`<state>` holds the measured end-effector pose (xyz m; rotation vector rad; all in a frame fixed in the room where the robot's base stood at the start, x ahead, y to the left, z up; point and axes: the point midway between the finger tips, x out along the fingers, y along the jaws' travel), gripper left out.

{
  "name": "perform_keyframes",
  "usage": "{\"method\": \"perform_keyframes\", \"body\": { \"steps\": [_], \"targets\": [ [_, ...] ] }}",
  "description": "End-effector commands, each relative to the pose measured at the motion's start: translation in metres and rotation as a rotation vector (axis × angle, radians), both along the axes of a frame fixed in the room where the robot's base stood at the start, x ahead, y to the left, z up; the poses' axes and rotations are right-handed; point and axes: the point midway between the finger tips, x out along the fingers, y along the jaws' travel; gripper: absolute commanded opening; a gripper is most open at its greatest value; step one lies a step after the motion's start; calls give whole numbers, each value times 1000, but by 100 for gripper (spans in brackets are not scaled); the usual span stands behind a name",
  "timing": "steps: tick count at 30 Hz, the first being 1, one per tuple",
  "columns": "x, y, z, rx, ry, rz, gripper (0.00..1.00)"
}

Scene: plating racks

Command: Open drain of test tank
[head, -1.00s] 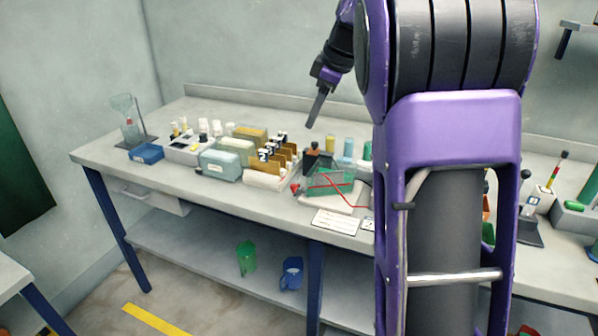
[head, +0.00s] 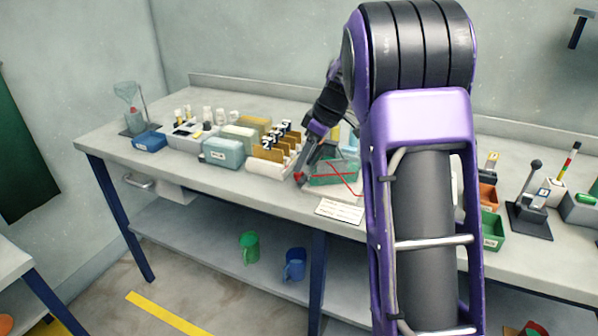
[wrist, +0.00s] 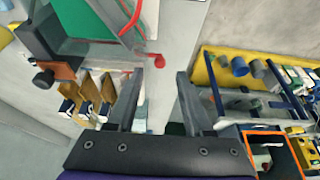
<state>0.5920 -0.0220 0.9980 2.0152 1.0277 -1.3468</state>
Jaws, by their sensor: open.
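The test tank (head: 335,172) is a green, clear-walled box on a pale base on the workbench, with a red line across its front. Its red drain tap (head: 299,177) sticks out at the tank's left front. In the wrist view, the tank (wrist: 90,22) fills the upper left and the red drain tap (wrist: 156,60) shows just beyond the gap between my fingertips. My gripper (wrist: 158,76) is open and empty, with one finger on each side of the tap's line. In the head view, my gripper (head: 303,160) points down beside the tank's left end, close to the tap; contact cannot be told.
Racks with brown cards (head: 270,153) stand close left of the tank. A white label card (head: 340,209) lies in front. A black-knobbed orange part (wrist: 62,70) sits by the tank in the wrist view. Green and blue jugs (head: 250,247) stand on the lower shelf.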

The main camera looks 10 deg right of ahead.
Motion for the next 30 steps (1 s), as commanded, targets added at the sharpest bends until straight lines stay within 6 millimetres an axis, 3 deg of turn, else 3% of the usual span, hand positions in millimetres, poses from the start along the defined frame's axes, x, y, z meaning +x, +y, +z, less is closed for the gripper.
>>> {"method": "perform_keyframes", "body": {
  "steps": [3,7,19,27,30],
  "targets": [
    [4,7,-21,-2,3,2,52],
    [8,10,-32,-1,1,-1,52],
    [9,13,-38,-1,0,0,52],
    [9,13,-38,-1,-1,0,3],
    [9,13,-38,-1,-1,0,0]
  ]
}}
